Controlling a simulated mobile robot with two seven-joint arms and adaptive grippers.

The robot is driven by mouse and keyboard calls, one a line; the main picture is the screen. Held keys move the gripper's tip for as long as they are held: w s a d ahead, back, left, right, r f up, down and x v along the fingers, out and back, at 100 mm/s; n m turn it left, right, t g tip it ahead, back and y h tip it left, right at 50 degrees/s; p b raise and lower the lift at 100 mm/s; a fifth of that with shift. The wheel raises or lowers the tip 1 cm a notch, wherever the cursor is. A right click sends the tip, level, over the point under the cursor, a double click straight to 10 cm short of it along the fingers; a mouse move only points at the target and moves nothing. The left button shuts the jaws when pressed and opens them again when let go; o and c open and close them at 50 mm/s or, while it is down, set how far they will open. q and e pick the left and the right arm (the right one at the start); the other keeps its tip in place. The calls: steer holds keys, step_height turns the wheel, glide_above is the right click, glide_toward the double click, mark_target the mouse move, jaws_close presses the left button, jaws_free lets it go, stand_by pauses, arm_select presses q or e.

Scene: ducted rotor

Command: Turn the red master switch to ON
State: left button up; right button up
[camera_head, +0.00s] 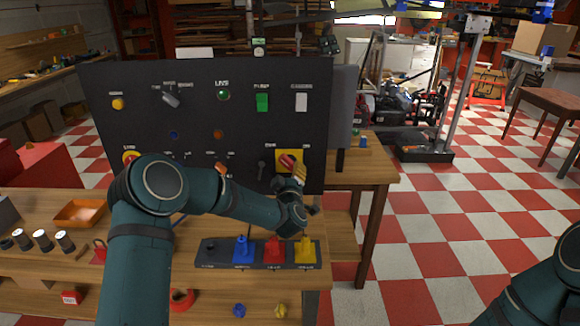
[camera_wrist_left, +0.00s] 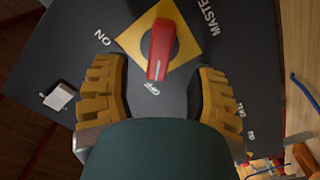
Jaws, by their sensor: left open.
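The red master switch (camera_wrist_left: 161,50) has a bar-shaped handle on a yellow square plate (camera_wrist_left: 132,42). Its white line end lies by the OFF label (camera_wrist_left: 151,88); the ON label (camera_wrist_left: 102,37) is to the left in the left wrist view. In the head view the yellow plate (camera_head: 305,157) is at the lower right of the dark panel, with the switch partly covered by my gripper. My left gripper (camera_wrist_left: 156,70) is open, with its ridged fingers on either side of the handle's OFF end and gaps showing between. My right gripper is out of view.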

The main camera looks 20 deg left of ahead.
mark_target(289, 167)
arm_select(q)
steer(key=shift+x, duration=2.75)
jaws_close()
